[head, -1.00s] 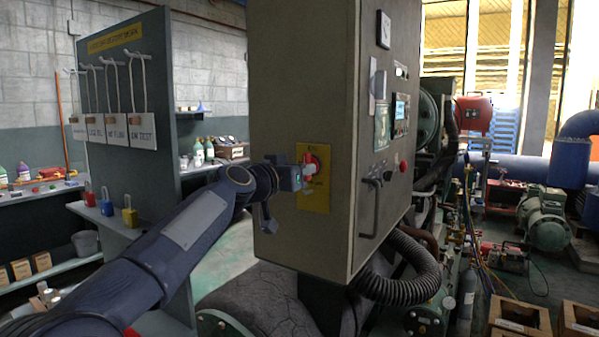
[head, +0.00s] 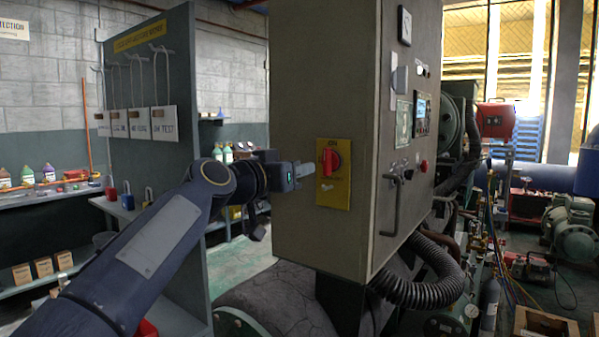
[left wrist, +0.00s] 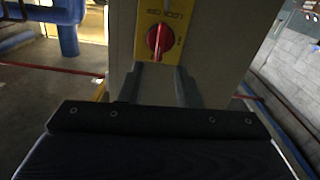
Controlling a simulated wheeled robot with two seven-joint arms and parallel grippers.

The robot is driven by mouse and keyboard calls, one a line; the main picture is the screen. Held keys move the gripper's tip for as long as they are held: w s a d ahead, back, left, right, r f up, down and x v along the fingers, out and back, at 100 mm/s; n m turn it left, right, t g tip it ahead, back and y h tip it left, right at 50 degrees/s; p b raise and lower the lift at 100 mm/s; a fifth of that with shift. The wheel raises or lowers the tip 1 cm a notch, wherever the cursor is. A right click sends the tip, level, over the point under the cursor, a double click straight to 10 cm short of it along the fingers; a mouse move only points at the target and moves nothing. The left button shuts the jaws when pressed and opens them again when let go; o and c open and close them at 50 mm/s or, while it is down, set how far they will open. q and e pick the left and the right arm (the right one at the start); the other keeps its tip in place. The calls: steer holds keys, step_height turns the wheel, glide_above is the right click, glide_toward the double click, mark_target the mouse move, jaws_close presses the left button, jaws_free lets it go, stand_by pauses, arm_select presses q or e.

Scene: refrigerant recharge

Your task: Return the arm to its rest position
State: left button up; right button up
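My left arm comes in from the left in the head view, with its left gripper (head: 306,170) just left of the cabinet's switch plate. In the left wrist view the two fingers of the left gripper (left wrist: 160,82) stand apart with nothing between them, so it is open and empty. The red rotary switch (head: 331,162) sits on a yellow plate (head: 334,194) on the cabinet's side. The left wrist view shows the red switch (left wrist: 158,40) beyond the fingertips, apart from them, its handle roughly upright. My right gripper is out of view.
The grey cabinet (head: 300,105) stands close to the gripper. A grey board (head: 150,85) with hanging tags stands behind my left arm. Red (head: 111,192) and blue (head: 149,194) padlocks are on its ledge. A black corrugated hose (head: 430,285) and machinery lie at right.

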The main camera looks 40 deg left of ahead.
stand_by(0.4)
arm_select(q)
steer(key=s+d+f+g+h, duration=0.2)
steer(key=s+d+f+g, duration=0.15)
steer(key=d+f, duration=0.55)
steer(key=s+d+f+g+h, duration=0.35)
steer(key=d+f, duration=0.25)
steer(key=f, duration=0.7)
steer(key=s+d+f+g, duration=0.3)
steer(key=s+d+f, duration=0.3)
steer(key=f, duration=0.4)
steer(key=s+d+f+g, duration=0.2)
steer(key=s+d+f, duration=0.1)
steer(key=s+f, duration=0.6)
step_height(320, 180, up, 13)
steer(key=p, duration=1.3)
steer(key=shift+w+f+m, duration=0.15)
steer(key=shift+w+m, duration=0.15)
steer(key=shift+w, duration=0.1)
